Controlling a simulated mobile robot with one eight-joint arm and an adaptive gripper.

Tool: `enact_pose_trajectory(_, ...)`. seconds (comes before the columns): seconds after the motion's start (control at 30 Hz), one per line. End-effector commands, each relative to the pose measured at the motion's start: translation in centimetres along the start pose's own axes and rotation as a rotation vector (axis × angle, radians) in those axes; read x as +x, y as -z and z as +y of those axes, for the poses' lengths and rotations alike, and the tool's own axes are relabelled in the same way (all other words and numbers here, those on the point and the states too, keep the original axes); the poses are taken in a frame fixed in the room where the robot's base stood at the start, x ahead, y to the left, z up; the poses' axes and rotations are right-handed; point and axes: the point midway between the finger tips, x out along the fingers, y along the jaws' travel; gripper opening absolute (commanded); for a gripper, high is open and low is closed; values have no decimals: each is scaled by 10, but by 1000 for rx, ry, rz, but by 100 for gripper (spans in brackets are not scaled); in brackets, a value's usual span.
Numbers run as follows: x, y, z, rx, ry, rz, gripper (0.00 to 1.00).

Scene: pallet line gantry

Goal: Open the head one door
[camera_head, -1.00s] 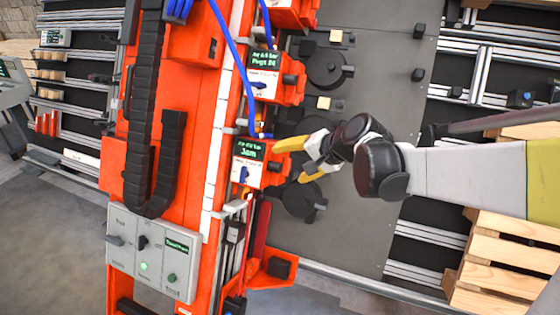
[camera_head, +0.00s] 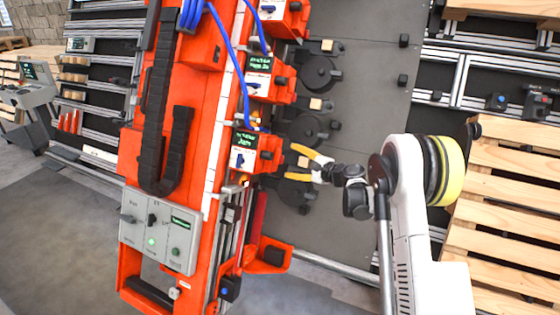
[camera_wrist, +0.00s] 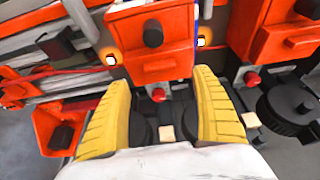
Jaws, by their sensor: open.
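Orange heads with small screens run down the orange gantry column. The lowest head (camera_head: 247,152) has a green-lit screen that seems to read "Jam" and a dark knob on its right side. I cannot read which head is number one. My gripper (camera_head: 290,161) is open and empty, just right of the lowest head, its yellow fingers pointing left at it. In the wrist view my gripper (camera_wrist: 163,80) faces an orange box (camera_wrist: 150,62) with a black knob (camera_wrist: 153,34), which lies beyond the fingertips and between them. The fingers do not appear to be closed on it.
Other heads (camera_head: 262,78) with blue cables stand above. Black round parts (camera_head: 322,72) and small wooden blocks sit on the grey plate (camera_head: 370,110). A grey control box (camera_head: 160,230) is at lower left. Wooden pallets (camera_head: 510,190) stand at right.

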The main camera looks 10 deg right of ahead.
Motion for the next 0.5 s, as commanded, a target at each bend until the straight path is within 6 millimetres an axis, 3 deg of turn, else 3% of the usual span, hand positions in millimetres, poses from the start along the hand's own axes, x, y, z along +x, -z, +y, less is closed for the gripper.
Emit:
enact_pose_trajectory(0.2, 44, 0, 2, -2, -1, -1, 76)
enact_pose_trajectory(0.5, 68, 0, 0, -2, -1, 1, 76)
